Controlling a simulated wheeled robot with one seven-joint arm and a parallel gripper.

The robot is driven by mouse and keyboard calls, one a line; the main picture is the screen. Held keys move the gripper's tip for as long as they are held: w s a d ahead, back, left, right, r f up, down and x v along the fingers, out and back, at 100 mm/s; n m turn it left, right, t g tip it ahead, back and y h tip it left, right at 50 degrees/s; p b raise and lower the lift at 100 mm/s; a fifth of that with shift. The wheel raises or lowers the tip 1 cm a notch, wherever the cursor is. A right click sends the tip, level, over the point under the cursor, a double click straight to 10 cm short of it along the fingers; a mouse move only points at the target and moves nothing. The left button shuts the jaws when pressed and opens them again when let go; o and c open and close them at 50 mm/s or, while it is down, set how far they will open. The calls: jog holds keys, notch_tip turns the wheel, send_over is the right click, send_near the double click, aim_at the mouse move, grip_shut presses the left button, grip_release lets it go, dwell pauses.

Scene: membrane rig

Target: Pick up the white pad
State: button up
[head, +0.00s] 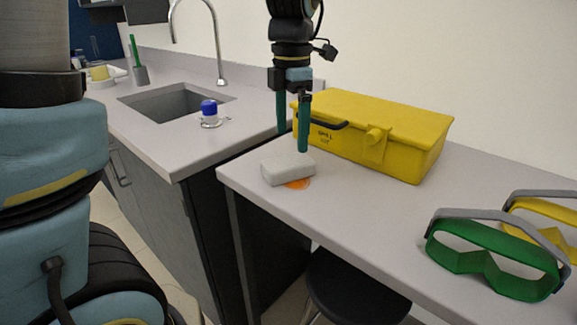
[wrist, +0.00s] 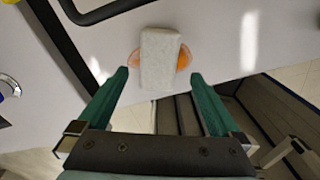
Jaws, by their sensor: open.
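The white pad (head: 288,169) lies on the grey table near its left front corner, in front of the yellow case. It partly covers an orange round patch (head: 299,184) on the table. In the wrist view the pad (wrist: 160,60) is an upright pale block, with orange showing on both sides of it. My gripper (head: 292,143) points down just above and behind the pad, with its green fingers apart. In the wrist view my gripper (wrist: 160,75) is open and empty, with one fingertip to each side of the pad's lower part.
A yellow spill kit case (head: 410,131) stands close behind and right of my gripper. Green goggles (head: 490,260) and yellow goggles (head: 545,222) lie at the right. A blue-capped jar (head: 209,113) stands by the sink (head: 175,101). A gap separates the two counters.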

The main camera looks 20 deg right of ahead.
aim_at(288, 161)
jog(key=f, duration=0.7)
jog(key=shift+a+f, duration=0.2)
jog(key=shift+a, duration=0.15)
jog(key=c, duration=1.3)
notch_tip(288, 161, up, 10)
jog(key=shift+w+r, duration=0.1)
jog(key=shift+c, duration=0.2)
jog(key=o, duration=0.9)
jog(key=shift+c, duration=0.2)
jog(key=c, duration=0.6)
jog(key=shift+w+p, duration=0.1)
jog(key=shift+p, duration=0.3)
